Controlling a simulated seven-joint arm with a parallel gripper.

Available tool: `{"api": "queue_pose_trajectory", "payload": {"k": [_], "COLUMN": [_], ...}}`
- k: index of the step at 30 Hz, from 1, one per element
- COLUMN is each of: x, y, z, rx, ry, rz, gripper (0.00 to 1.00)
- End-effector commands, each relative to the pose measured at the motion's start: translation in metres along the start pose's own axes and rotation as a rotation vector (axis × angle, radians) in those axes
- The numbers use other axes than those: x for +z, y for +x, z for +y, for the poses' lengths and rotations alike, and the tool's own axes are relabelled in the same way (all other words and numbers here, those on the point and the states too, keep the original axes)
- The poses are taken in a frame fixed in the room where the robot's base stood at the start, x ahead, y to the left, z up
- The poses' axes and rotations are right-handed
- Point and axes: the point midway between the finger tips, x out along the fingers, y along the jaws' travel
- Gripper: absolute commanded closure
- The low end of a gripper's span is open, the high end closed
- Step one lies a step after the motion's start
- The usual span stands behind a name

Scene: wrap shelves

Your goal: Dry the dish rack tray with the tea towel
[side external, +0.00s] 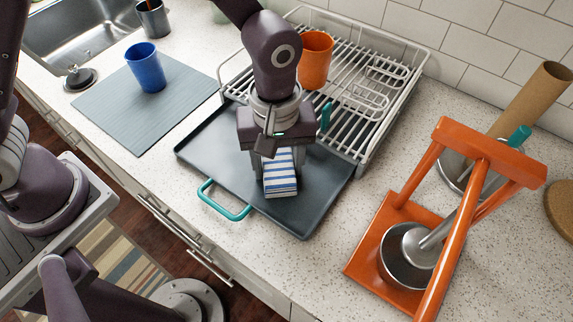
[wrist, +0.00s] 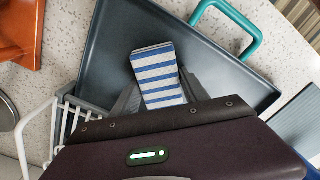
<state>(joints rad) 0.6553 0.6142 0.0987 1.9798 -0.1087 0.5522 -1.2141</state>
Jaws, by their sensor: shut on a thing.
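The tea towel (side external: 281,180) is a folded cloth with blue and white stripes. My gripper (side external: 278,160) is shut on it, low over the middle of the dish rack tray (side external: 317,207). The tray is a dark grey, shallow tray with a teal handle (side external: 226,199) at its front edge. In the wrist view the towel (wrist: 158,76) sticks out from between the fingers over the tray (wrist: 112,45). I cannot tell for sure whether the towel touches the tray floor. The gripper hides part of the tray behind it.
A white wire dish rack (side external: 372,120) stands behind the tray, holding an orange cup (side external: 315,60). A blue cup (side external: 146,68) stands on a grey mat (side external: 160,108) at left, by the sink (side external: 85,30). An orange frame with a metal pot (side external: 400,262) stands at right.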

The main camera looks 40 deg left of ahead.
Motion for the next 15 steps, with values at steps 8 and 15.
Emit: {"api": "queue_pose_trajectory", "payload": {"k": [8, 15], "x": [-0.018, -0.032], "y": [0.0, 0.0], "z": [-0.019, -0.036], "rx": [-0.002, -0.002], "ry": [-0.003, -0.004], "rz": [0.0, -0.001], "gripper": [0.92, 0.92]}}
